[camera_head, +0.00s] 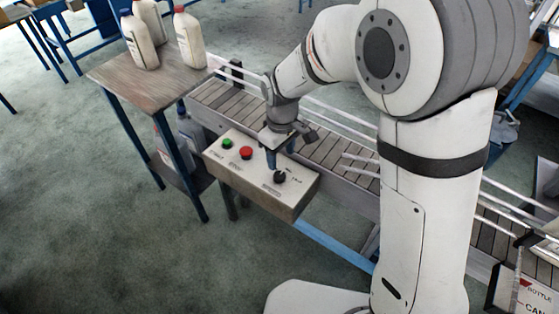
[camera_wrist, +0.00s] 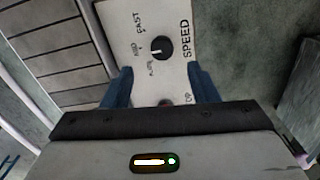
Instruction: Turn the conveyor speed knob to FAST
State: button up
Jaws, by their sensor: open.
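The black speed knob (camera_head: 280,177) sits on the right part of the control box (camera_head: 245,172). In the wrist view the round knob (camera_wrist: 163,48) is beside the printed word SPEED, with FAST, MID and a lower, partly legible label on its other side. Its white pointer mark points left, roughly toward MID. My gripper (camera_head: 281,155) is above the box near the knob. In the wrist view my gripper (camera_wrist: 161,85) has its two blue fingers spread apart and empty, with the knob ahead of the gap between them, not gripped.
A green button (camera_head: 227,143) and a red button (camera_head: 246,153) share the panel. The conveyor (camera_head: 330,150) runs behind the box. A side table (camera_head: 150,88) with white bottles (camera_head: 189,38) stands at upper left. The floor in front is clear.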

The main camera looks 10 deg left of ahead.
aim_at(279, 175)
jog(key=shift+a+f, duration=0.25)
jog(key=shift+f, duration=0.1)
notch_tip(279, 175, down, 7)
jog(key=shift+f+p, duration=0.15)
jog(key=shift+p, duration=0.55)
jog(key=shift+c, duration=0.5)
jog(key=c, duration=0.9)
